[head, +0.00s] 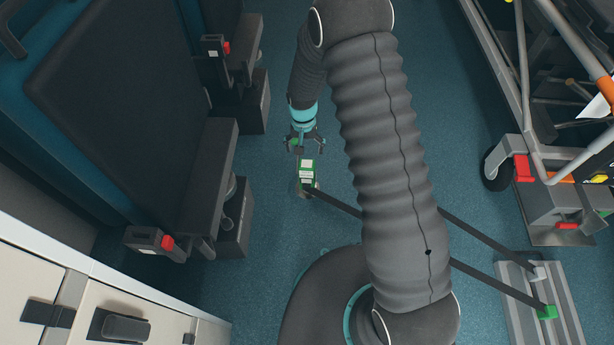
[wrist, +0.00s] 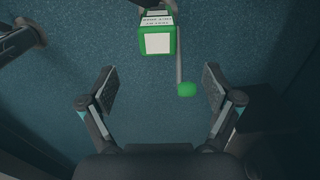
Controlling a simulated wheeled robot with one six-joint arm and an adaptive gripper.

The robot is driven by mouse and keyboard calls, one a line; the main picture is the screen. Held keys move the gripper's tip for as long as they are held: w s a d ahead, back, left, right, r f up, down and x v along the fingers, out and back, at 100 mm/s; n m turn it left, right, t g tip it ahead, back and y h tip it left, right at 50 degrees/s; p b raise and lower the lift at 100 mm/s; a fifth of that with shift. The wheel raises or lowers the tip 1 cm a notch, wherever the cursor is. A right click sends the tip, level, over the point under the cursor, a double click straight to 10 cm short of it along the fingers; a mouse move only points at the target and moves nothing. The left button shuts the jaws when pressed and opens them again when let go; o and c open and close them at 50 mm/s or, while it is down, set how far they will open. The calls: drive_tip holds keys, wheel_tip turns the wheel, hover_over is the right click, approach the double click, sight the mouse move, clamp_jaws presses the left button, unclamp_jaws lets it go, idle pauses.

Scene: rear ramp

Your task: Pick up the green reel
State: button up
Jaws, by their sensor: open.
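The green reel (head: 307,172) has white labels and stands on the blue floor in the middle of the head view. A dark strap runs from it to the lower right, passing behind my arm. In the wrist view the reel (wrist: 158,38) is at the top centre, with a green knob (wrist: 187,90) on a thin lever beside it. My gripper (head: 302,143) is just above the reel in the head view.
Dark folding seats (head: 215,180) with red buckles line the left side. A white cabinet (head: 80,290) is at the lower left. A wheeled stretcher frame (head: 510,160) stands at the right. A floor rail (head: 540,300) with another green fitting (head: 547,312) is at the lower right. Bare floor surrounds the reel.

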sight(307, 164)
drive_tip(key=f, duration=1)
drive_tip(key=shift+w+d+f+b, duration=0.15)
drive_tip(key=shift+d+f+b, duration=0.05)
drive_tip(key=shift+d+b, duration=0.1)
clamp_jaws()
